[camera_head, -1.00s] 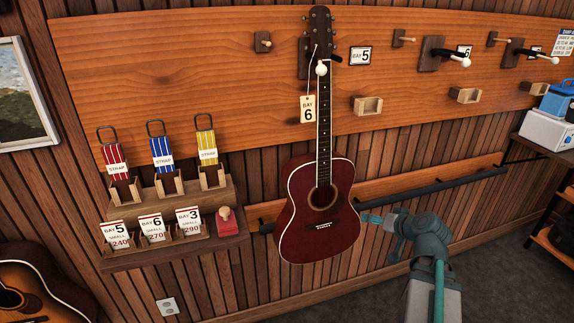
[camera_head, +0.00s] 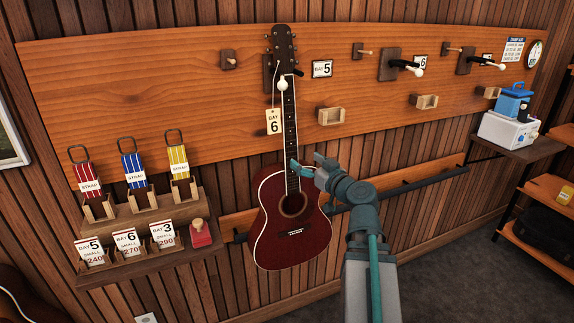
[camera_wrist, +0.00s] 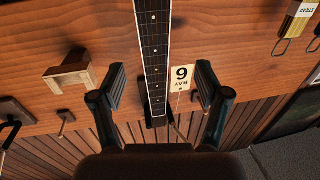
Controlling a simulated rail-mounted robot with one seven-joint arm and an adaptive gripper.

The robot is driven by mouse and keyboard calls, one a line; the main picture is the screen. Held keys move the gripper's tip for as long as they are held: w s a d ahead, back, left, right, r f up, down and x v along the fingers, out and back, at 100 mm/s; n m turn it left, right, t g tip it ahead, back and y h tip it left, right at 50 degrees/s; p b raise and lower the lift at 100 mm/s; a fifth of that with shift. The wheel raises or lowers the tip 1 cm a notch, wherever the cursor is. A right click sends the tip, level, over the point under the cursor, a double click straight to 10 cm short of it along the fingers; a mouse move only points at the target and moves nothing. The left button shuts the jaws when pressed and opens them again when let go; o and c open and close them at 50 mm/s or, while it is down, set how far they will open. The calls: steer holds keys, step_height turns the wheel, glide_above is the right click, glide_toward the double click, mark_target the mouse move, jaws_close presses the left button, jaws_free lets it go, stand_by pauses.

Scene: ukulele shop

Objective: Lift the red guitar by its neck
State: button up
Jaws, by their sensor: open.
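The red guitar (camera_head: 292,222) hangs upright on the wall, its head at a dark hanger with white-tipped prongs. A "BAY 6" tag (camera_head: 274,122) hangs on a string beside its neck. My gripper (camera_head: 303,163) is open at the lower part of the neck, close to where it meets the body. In the wrist view the dark fretted neck (camera_wrist: 155,50) runs between the two open fingers of my gripper (camera_wrist: 160,98), with room on both sides. The tag (camera_wrist: 181,77) shows there between the neck and one finger. I cannot tell whether the neck is at fingertip depth.
A dark rail (camera_head: 400,190) runs along the wall behind the guitar's body. A shelf with straps and price cards (camera_head: 150,225) stands to the left. Empty hangers (camera_head: 400,66) and small wooden blocks (camera_head: 331,116) jut from the board to the right.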

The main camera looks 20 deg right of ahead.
mark_target(291, 149)
steer(key=w+p, duration=0.1)
steer(key=p, duration=0.5)
steer(key=shift+w+a+r, duration=0.15)
steer(key=shift+w+r, duration=0.15)
steer(key=shift+w, duration=0.05)
steer(key=shift+w+f+p, duration=0.1)
steer(key=shift+w+p, duration=0.1)
steer(key=shift+p, duration=0.95)
steer(key=w, duration=0.2)
steer(key=shift+w+a+f, duration=0.2)
steer(key=shift+w+f, duration=0.05)
steer(key=shift+w, duration=0.1)
steer(key=w+p, duration=0.3)
steer(key=w, duration=0.1)
steer(key=shift+w+d, duration=0.15)
steer(key=shift+w+f, duration=0.1)
steer(key=shift+w, duration=0.4)
jaws_close()
